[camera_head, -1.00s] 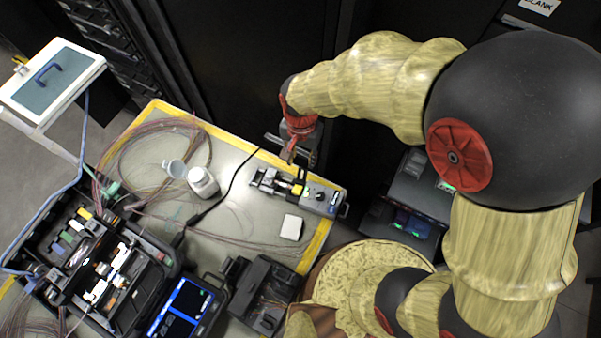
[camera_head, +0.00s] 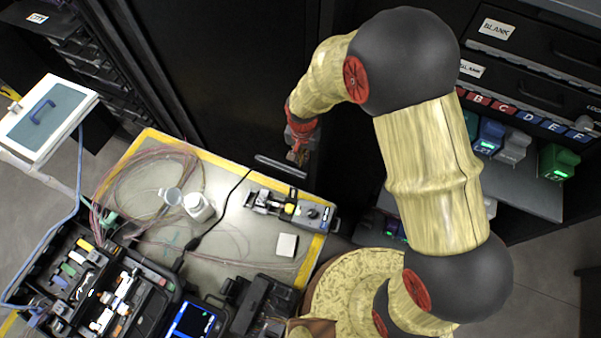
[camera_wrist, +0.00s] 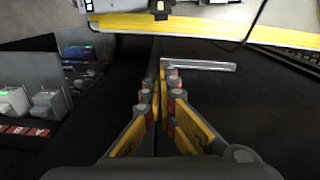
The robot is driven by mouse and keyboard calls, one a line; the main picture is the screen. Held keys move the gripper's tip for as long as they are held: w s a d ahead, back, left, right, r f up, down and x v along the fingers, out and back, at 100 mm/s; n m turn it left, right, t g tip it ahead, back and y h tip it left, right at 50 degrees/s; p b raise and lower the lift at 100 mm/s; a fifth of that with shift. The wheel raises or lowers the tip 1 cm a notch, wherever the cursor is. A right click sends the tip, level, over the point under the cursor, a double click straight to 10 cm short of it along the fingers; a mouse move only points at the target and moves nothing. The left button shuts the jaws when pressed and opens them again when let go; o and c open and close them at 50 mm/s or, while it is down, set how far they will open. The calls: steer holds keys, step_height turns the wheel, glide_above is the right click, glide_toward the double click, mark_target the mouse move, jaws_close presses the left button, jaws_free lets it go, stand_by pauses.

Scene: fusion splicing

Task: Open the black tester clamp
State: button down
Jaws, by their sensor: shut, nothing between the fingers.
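The tester (camera_head: 312,214) is a grey and black device lying along the right part of the table. Its black clamp area (camera_head: 278,204) has a small yellow part beside it. I cannot tell the clamp's state at this size. In the wrist view only a piece of the tester (camera_wrist: 160,8) shows, cut off at the top edge. My gripper (camera_head: 298,157) is shut and empty, past the table's far edge and apart from the tester. In the wrist view its fingertips (camera_wrist: 163,70) are together, below the yellow table edge.
A dark cabinet with a long bar handle (camera_head: 281,166) stands close behind my gripper. A white bottle (camera_head: 198,207), a cup and loose fibre coils lie left of the tester. A white block (camera_head: 287,245) sits in front. An open splicer case (camera_head: 90,270) fills the left front.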

mark_target(294, 192)
steer(key=s+f, duration=0.1)
steer(key=f, duration=0.1)
steer(key=s+f, duration=0.1)
steer(key=f, duration=0.2)
steer(key=s+a+f, duration=0.1)
steer(key=f, duration=0.2)
steer(key=shift+s+f, duration=0.25)
steer(key=shift+s, duration=0.1)
steer(key=shift+s, duration=0.1)
steer(key=shift+s+a+r, duration=0.2)
steer(key=shift+s+r, duration=0.4)
steer(key=shift+s, duration=0.35)
steer(key=shift+r, duration=0.2)
